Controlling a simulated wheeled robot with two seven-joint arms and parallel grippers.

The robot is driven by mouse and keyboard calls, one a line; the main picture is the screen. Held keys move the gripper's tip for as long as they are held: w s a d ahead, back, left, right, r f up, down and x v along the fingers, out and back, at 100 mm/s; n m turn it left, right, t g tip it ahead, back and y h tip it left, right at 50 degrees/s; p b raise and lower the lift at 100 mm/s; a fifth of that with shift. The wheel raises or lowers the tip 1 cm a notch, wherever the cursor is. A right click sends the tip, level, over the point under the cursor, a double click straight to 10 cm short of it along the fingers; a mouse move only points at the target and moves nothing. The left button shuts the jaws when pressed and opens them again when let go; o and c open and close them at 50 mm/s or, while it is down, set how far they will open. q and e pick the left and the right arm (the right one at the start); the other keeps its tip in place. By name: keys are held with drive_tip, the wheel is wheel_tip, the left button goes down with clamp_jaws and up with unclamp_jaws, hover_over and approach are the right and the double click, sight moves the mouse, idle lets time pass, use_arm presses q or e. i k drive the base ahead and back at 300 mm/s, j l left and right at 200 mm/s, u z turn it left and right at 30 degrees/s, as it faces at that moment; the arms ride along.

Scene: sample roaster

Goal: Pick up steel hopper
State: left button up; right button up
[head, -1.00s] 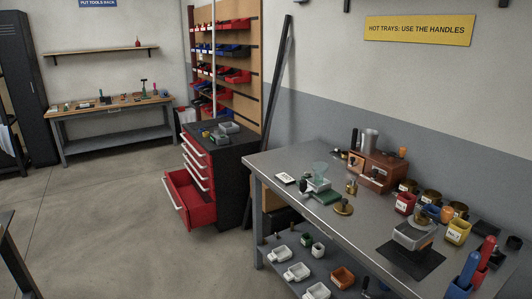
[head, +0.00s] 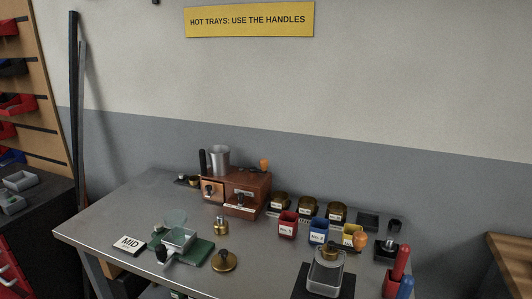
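A steel cylinder (head: 219,158), which looks like the steel hopper, stands upright at the back left of the grey table (head: 120,210). It sits on or just behind the left end of a brown wooden box (head: 245,190) with drawers. A dark upright handle stands close to its left. The cylinder's lower part is hidden by the box. Neither of my grippers is in view.
Brass-lidded jars (head: 309,208) and small labelled cups (head: 288,225) stand right of the box. A green-based scale (head: 185,250), a MID card (head: 130,244) and brass pieces lie in front. Red and blue handles (head: 400,272) stand at front right.

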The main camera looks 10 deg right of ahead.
sight(218, 155)
drive_tip(key=i+j+z, duration=0.45)
drive_tip(key=z, duration=0.25)
drive_tip(key=i+j+z, duration=0.1)
drive_tip(key=j+z, duration=0.25)
drive_tip(key=j, duration=0.15)
